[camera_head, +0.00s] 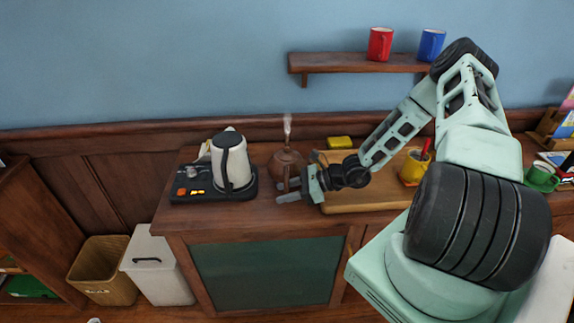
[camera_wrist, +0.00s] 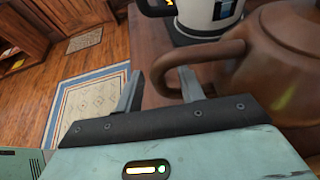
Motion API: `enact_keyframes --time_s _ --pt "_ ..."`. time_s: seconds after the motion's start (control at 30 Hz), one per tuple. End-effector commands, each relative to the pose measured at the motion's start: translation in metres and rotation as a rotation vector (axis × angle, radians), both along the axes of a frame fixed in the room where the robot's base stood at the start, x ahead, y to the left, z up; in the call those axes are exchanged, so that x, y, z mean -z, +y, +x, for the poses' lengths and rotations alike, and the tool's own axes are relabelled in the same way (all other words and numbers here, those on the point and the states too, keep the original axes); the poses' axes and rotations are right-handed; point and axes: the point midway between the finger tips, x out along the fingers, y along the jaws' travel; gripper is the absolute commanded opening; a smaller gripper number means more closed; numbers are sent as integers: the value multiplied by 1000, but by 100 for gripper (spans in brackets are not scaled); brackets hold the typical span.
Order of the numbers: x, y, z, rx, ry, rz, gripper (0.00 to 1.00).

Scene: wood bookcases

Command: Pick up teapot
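The brown teapot (camera_head: 286,162) stands on the wooden counter, beside the electric kettle, with a pale wisp of steam above it. In the wrist view the teapot (camera_wrist: 285,65) fills the right side, cut off by the picture's edge. Its looped handle (camera_wrist: 160,70) points left. My gripper (camera_head: 283,191) is low over the counter at the teapot's near side and hides part of it. In the wrist view my gripper (camera_wrist: 160,86) is open. The outer part of the handle lies between the fingers, with the right finger at the loop's opening. I see gaps and no grip.
The white and black kettle (camera_head: 231,162) stands on a dark tray (camera_head: 183,197) left of the teapot. A yellow sponge (camera_head: 340,142) lies behind. A wall shelf (camera_head: 345,65) holds two mugs.

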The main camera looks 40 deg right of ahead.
Motion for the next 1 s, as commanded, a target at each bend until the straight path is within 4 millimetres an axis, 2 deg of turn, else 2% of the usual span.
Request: enact_keyframes --time_s 0.1,0.13,0.23,0.27,1.0 --pt "0 0 0 0 0 0 39" --pt "0 0 0 0 0 0 33" --pt "0 0 0 0 0 0 5" --pt "0 0 0 0 0 0 0" --pt "0 -1 0 0 0 0 0"
